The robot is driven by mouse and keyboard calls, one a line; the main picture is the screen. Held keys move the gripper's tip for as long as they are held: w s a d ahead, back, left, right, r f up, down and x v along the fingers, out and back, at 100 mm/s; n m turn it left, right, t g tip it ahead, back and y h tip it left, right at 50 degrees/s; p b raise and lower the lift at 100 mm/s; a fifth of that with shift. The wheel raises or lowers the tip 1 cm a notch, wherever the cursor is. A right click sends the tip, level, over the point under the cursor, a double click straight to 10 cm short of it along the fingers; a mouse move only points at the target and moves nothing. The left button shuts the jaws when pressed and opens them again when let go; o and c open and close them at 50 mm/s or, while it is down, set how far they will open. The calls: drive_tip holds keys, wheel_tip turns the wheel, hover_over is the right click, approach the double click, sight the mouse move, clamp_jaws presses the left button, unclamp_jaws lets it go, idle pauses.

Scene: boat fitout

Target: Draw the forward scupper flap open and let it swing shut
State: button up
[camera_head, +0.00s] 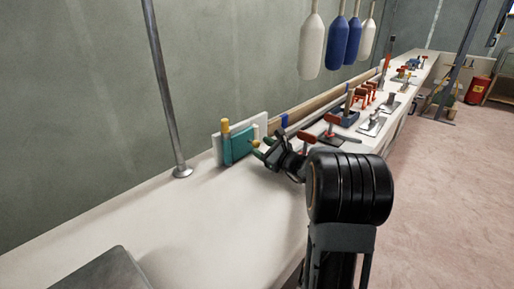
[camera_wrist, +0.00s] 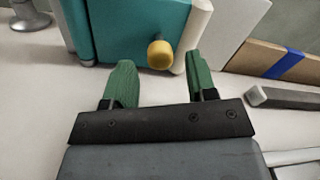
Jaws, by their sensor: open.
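The teal scupper flap (camera_head: 237,148) stands upright against a white plate (camera_head: 258,124) on the bench by the wall. It also fills the top of the wrist view (camera_wrist: 115,30). A yellow knob (camera_wrist: 160,54) sticks out from its face near its right edge. A yellow-topped post (camera_head: 225,125) stands at the flap's left side. My gripper (camera_head: 263,148) is open in front of the flap. In the wrist view, its two green fingertips (camera_wrist: 160,82) are spread to either side of the knob, with the knob just beyond them. I cannot see any contact.
A metal pole (camera_head: 165,90) rises from the bench to the left. A wooden board with a blue band (camera_wrist: 275,62) lies right of the flap. Clamps and several fittings (camera_head: 360,100) line the bench farther back. Fenders (camera_head: 311,48) hang above. The near left bench top is mostly clear.

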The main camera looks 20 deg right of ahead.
sight(249, 145)
drive_tip(key=shift+x, duration=1.4)
clamp_jaws()
